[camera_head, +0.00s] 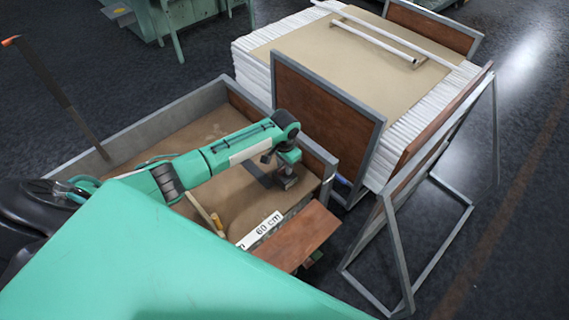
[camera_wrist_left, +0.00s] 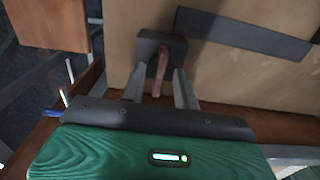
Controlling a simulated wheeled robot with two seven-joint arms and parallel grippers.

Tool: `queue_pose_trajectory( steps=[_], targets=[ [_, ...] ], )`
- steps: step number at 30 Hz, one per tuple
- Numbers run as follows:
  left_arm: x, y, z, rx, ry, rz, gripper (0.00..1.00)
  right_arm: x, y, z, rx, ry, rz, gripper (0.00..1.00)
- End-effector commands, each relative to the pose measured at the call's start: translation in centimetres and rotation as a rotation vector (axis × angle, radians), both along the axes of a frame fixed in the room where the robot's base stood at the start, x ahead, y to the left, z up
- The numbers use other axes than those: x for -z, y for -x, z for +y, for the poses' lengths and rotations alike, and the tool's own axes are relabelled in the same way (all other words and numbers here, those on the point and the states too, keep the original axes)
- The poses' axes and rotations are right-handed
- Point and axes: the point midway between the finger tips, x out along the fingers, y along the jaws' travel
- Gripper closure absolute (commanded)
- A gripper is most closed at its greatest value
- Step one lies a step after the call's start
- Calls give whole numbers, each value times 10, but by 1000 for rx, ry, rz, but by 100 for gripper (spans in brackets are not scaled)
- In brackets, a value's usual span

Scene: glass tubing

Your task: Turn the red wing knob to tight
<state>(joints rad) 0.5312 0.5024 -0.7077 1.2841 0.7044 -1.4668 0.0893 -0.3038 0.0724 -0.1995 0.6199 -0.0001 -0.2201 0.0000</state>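The red wing knob (camera_wrist_left: 161,68) sits on a dark grey block (camera_wrist_left: 146,46) in the left wrist view, its wing pointing roughly along my fingers. My left gripper (camera_wrist_left: 160,76) is open, with one finger on each side of the knob. Gaps show between the wing and both fingers. In the head view my left gripper (camera_head: 287,180) reaches down at the right end of the wooden bench (camera_head: 215,135), and the knob is hidden there. My right gripper is not in view.
A flat dark bar (camera_wrist_left: 245,35) runs right from the block. A brown board (camera_head: 300,237) and a "60 cm" label (camera_head: 259,231) lie at the bench's near right.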

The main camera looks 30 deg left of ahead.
Motion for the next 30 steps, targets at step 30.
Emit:
queue_pose_trajectory(
  steps=[30],
  targets=[
    [-2, -1, 0, 224, 1, 1, 100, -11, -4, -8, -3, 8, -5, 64]
  ],
)
